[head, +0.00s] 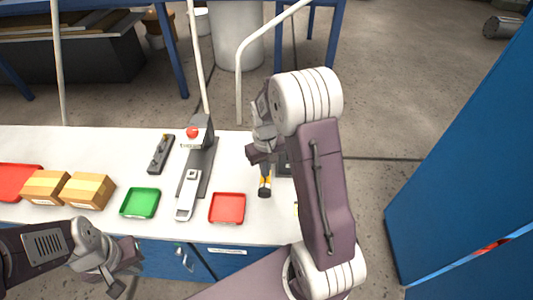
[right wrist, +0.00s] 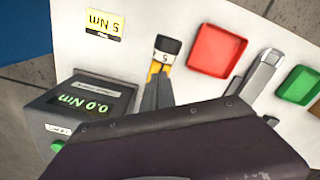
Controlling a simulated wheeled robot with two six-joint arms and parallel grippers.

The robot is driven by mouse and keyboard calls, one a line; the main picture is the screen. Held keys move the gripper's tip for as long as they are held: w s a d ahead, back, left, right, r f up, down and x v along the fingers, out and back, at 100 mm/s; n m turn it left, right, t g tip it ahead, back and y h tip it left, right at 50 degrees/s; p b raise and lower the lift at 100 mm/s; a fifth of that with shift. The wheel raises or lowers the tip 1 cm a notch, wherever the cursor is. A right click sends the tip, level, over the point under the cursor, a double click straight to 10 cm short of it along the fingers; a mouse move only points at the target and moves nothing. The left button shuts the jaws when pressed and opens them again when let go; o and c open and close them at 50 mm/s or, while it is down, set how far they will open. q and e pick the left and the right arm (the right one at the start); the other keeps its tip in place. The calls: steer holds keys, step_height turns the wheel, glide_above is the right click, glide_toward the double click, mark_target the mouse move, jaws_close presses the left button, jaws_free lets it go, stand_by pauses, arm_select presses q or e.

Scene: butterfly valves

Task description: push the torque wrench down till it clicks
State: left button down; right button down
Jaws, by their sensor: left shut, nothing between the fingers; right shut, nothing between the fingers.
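The torque wrench shows its black and yellow handle (head: 265,186) on the white table, below my right gripper (head: 262,155). In the right wrist view its black end with a white marked band (right wrist: 166,48) shows; the rest is hidden behind my gripper and arm. The right gripper is shut and empty, over or against the handle; I cannot tell if it touches. A dark torque tester (right wrist: 85,103) beside it reads 0.0 Nm; in the head view my arm mostly hides it. My left gripper (head: 117,287) is shut and empty, in front of the table's near edge.
A red tray (head: 227,208) and a green tray (head: 140,203) lie left of the wrench, with a grey lever device (head: 188,190) between them. Cardboard boxes (head: 87,190) stand further left. A yellow 5 Nm label (right wrist: 103,24) lies near the tester. A blue cabinet (head: 460,170) stands right.

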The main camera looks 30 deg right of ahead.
steer(key=shift+f+b, duration=0.75)
steer(key=shift+f, duration=0.5)
steer(key=shift+s+a+f+b, duration=0.1)
steer(key=shift+s+f+b, duration=0.1)
steer(key=shift+f+b, duration=0.75)
steer(key=shift+f, duration=0.15)
step_height(320, 180, up, 9)
steer(key=p, duration=0.9)
steer(key=shift+w, duration=0.15)
